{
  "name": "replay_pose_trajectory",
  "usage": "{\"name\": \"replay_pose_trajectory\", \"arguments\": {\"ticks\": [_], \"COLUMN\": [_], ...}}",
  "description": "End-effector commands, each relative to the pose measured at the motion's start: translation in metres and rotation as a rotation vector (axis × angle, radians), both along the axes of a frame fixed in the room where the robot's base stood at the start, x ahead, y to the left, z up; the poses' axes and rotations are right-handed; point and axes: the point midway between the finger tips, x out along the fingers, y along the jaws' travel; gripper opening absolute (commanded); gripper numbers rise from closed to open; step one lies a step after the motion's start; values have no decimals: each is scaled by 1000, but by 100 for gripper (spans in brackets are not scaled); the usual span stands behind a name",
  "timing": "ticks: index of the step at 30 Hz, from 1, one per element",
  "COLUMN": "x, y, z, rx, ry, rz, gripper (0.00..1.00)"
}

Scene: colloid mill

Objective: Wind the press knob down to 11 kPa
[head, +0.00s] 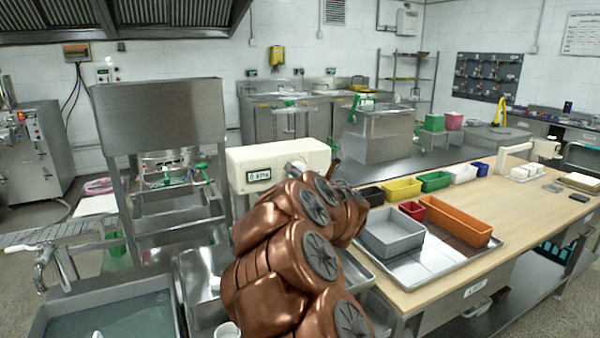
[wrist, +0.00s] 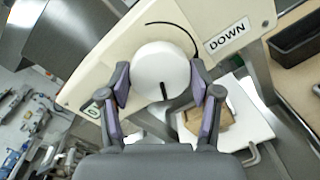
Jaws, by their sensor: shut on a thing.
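The press knob (wrist: 158,68) is a round white dial in the wrist view, on the front of a cream press housing (wrist: 110,50). A black line on the knob points toward the bottom of the picture. My gripper (wrist: 160,80) has its fingers on both sides of the knob, closed on it. A "DOWN" label (wrist: 228,35) and a black curved line are beside the knob. In the head view the housing (head: 290,156) carries a small display (head: 259,175) with a kPa reading; its digit is too small to read surely. My arm hides the knob there.
A brown block (wrist: 212,118) lies on a white surface below the housing. In the head view, a wooden table (head: 530,212) with several coloured bins and a metal tray (head: 430,262) is to the right. A sink (head: 120,315) is at lower left.

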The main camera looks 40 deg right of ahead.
Motion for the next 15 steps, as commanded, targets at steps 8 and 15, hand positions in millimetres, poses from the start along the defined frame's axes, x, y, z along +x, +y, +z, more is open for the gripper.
{"name": "replay_pose_trajectory", "arguments": {"ticks": [8,15], "x": [0,0], "y": [0,-1], "z": [2,2], "rx": [251,467], "ry": [-87,-164], "rz": [0,0], "gripper": [28,28]}}
